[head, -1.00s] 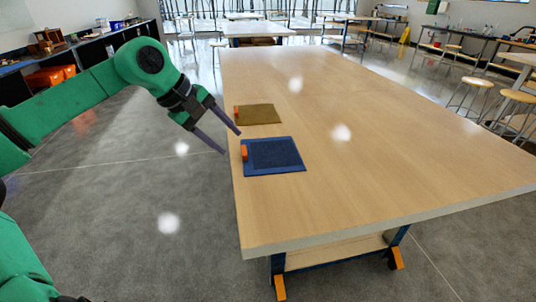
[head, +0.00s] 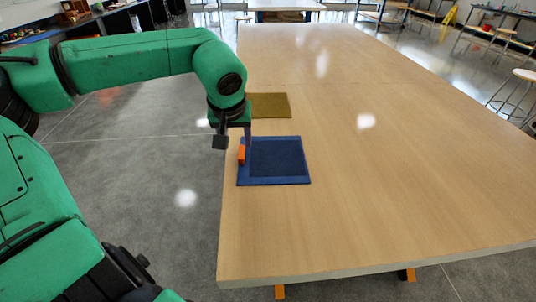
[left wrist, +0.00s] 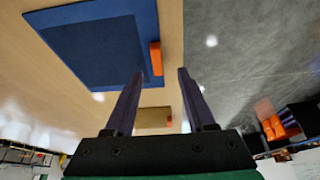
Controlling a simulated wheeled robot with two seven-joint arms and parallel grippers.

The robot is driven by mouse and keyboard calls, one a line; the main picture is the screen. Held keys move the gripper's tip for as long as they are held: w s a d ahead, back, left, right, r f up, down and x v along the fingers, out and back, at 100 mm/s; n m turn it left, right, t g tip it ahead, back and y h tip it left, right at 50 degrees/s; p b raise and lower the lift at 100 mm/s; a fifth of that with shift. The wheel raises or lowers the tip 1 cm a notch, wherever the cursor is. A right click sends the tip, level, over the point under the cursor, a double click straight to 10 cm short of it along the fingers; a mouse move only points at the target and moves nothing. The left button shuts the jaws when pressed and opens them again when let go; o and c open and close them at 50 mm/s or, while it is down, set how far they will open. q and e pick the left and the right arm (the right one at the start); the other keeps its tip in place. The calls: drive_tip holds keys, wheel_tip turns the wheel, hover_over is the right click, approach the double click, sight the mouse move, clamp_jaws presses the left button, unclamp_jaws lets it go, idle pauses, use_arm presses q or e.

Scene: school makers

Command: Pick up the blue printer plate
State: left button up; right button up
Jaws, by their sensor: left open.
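The blue printer plate (head: 290,180) lies flat on the wooden table near its left edge, with an orange block (head: 241,155) on its left side. In the left wrist view the blue plate (left wrist: 95,75) is at the upper left, and its orange block (left wrist: 156,58) stands just beyond the fingertips. My left gripper (head: 245,150) points down over the plate's left side, by the orange block. In the left wrist view my left gripper (left wrist: 160,75) is open, with nothing between its two fingers. Whether a finger touches the block cannot be told. My right gripper is not in view.
A yellow-brown plate (head: 272,105) lies on the table (head: 400,160) behind the blue one, partly hidden by my left arm. The table is otherwise clear to the right. Its left edge runs close beside both plates. Stools (head: 515,95) stand at the far right.

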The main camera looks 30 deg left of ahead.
sight(241, 151)
use_arm(q)
drive_tip(key=x, duration=0.2)
drive_tip(key=p+x, duration=0.1)
drive_tip(key=x, duration=0.2)
drive_tip(key=shift+w+f, duration=0.2)
drive_tip(key=shift+w, duration=0.1)
drive_tip(key=shift+f, duration=0.15)
drive_tip(key=shift+w, duration=0.1)
drive_tip(key=shift+c, duration=0.9)
clamp_jaws()
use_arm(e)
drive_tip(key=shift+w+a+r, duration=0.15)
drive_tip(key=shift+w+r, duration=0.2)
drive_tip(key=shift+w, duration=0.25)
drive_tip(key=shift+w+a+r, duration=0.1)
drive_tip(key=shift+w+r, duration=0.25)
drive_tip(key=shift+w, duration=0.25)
